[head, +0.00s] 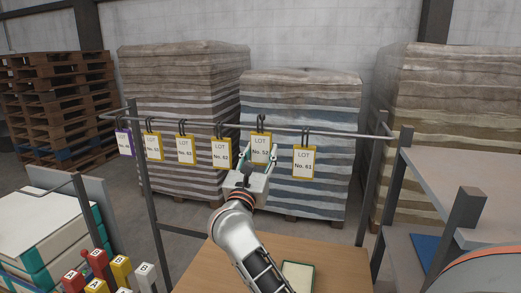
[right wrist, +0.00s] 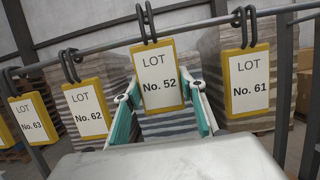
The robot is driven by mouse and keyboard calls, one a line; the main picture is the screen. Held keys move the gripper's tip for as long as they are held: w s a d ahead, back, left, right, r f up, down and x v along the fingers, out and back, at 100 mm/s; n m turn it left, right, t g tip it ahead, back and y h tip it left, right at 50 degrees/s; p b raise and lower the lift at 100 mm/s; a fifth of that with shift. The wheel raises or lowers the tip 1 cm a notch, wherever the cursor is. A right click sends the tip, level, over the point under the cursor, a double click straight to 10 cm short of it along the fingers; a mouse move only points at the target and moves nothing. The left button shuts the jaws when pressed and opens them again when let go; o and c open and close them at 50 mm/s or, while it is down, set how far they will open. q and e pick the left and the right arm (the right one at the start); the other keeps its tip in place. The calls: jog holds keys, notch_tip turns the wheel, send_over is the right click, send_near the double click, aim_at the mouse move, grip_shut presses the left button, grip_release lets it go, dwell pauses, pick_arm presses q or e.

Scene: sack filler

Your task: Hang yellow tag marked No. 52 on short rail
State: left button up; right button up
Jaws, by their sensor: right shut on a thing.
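The yellow tag No. 52 (head: 261,143) hangs upright at the long rail (head: 340,133), between tags No. 62 and No. 61. My right gripper (head: 259,157) is shut on its side edges; in the right wrist view the fingers flank the tag (right wrist: 160,75). Its dark double hook (right wrist: 147,22) crosses the rail and its top stands above the bar, higher than the neighbouring hooks. Whether the hook bears on the rail I cannot tell. A shorter bar (head: 62,185) on a post stands at the left. My left gripper is out of view.
Yellow tag No. 61 (head: 303,162) hangs close on the right, No. 62 (head: 221,153) close on the left. More yellow tags and a purple tag (head: 124,143) hang further left. Posts (head: 372,185) flank the rail. Below are a wooden table (head: 335,265) and red and yellow blocks (head: 96,262).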

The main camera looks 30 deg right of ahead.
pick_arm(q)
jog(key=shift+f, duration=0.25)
pick_arm(e)
jog(key=s+a, duration=0.6)
jog(key=a, duration=0.1)
jog(key=shift+s+a, duration=0.3)
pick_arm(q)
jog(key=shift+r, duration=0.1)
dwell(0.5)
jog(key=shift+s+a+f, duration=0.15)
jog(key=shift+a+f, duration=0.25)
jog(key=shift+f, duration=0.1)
pick_arm(e)
jog(key=s+a+f+n+t+y, duration=0.2)
jog(key=s+a+f+n+y, duration=0.1)
jog(key=f+y, duration=0.2)
jog(key=s+a+f+n+t+y, duration=0.3)
jog(key=f+y, duration=0.3)
jog(key=f, duration=0.4)
jog(key=s+a+f+n+t+y, duration=0.2)
jog(key=s+a+f+n+y, duration=0.1)
jog(key=f, duration=0.4)
jog(key=s+n+y, duration=0.1)
jog(key=y, duration=0.1)
jog(key=shift+a+f+t+y, duration=0.3)
jog(key=shift+a, duration=0.05)
